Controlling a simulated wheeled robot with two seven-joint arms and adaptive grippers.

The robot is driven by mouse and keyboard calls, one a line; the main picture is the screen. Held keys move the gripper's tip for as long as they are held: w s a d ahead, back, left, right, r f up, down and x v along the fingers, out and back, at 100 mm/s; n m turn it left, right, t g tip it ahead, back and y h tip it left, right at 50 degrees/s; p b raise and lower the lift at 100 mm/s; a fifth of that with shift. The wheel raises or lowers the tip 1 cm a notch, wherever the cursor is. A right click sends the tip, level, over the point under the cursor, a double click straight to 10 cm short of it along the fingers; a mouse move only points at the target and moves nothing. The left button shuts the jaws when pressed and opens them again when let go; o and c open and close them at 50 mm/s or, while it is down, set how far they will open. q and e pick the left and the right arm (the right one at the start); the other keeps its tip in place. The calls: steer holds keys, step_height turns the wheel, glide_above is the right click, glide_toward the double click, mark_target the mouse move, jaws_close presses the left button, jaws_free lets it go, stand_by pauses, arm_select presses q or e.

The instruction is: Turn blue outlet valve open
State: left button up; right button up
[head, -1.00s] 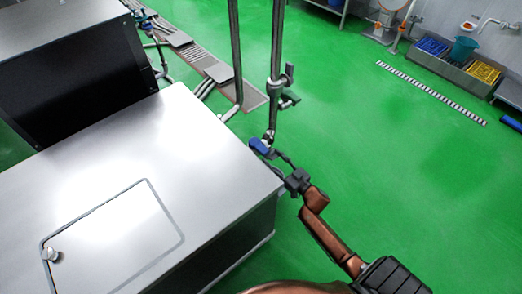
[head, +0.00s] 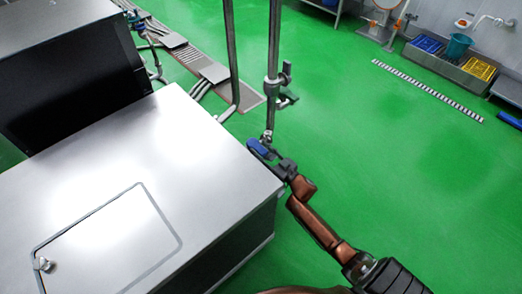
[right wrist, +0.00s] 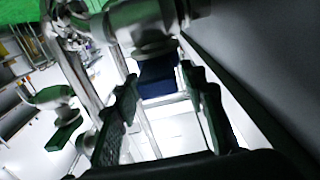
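The blue outlet valve handle (head: 259,149) sits at the foot of a vertical steel pipe, beside the right edge of the steel cabinet. My right gripper (head: 274,157) reaches it from the lower right. In the right wrist view, the two fingers of the gripper (right wrist: 162,112) stand apart, with the blue handle (right wrist: 157,80) lying ahead in the gap between them. Gaps seem to show on both sides of the handle; contact cannot be made out. The steel valve body (right wrist: 148,30) is just beyond. My left gripper is not in view.
The steel cabinet (head: 150,150) with a hatch fills the left, close to my right gripper. Steel pipes (head: 231,50) rise behind the valve. The green floor (head: 370,190) to the right is clear. Blue and yellow crates stand in a trough (head: 450,68) at the far right.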

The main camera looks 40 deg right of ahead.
jaws_close()
stand_by(0.3)
